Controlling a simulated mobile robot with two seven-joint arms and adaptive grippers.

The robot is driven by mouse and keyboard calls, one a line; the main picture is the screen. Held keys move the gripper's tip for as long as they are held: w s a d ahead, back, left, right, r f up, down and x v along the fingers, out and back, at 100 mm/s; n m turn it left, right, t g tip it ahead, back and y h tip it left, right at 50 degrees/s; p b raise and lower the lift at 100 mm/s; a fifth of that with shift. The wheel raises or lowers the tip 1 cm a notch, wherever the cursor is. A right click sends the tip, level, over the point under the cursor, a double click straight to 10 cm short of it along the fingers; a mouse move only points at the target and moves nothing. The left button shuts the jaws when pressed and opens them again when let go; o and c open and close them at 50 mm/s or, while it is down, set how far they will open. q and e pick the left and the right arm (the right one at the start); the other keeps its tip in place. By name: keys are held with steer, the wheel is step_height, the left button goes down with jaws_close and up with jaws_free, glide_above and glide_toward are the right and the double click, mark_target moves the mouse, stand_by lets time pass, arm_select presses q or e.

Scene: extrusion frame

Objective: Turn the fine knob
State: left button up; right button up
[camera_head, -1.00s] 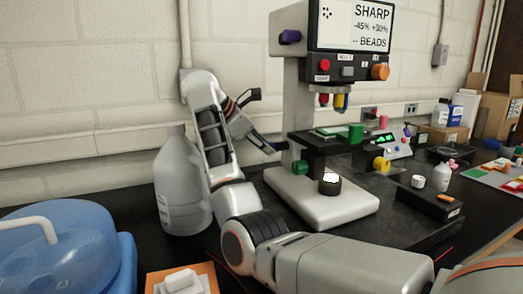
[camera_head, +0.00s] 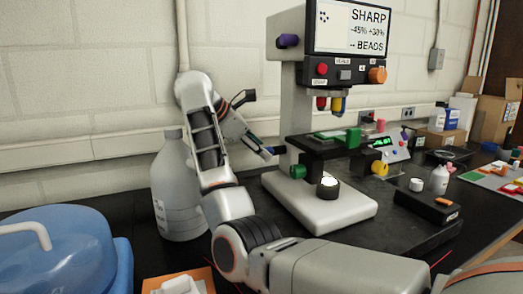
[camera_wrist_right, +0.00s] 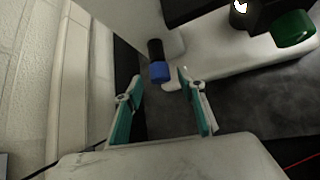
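A white microscope-like instrument (camera_head: 340,208) stands on the dark table. A blue knob (camera_wrist_right: 160,72) on a black shaft sticks out of its side in the right wrist view. A green knob (camera_head: 298,171) is lower on the instrument and also shows in the wrist view (camera_wrist_right: 292,28). No readable label tells which is the fine knob. My right gripper (camera_wrist_right: 160,78) is open, its two teal-padded fingers apart. The blue knob lies ahead, lined up with the gap between the fingertips; contact is not visible. In the head view this gripper (camera_head: 270,152) is small beside the stage. My left gripper is out of view.
A large translucent jug (camera_head: 176,195) stands close behind my right arm. A blue-lidded container (camera_head: 60,255) and an orange tray (camera_head: 155,280) are at the front left. A black box (camera_head: 425,203) and a white bottle (camera_head: 439,180) stand right of the instrument.

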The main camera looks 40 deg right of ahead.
steer(key=v, duration=1)
steer(key=shift+a+r, duration=0.25)
steer(key=shift+a, duration=0.05)
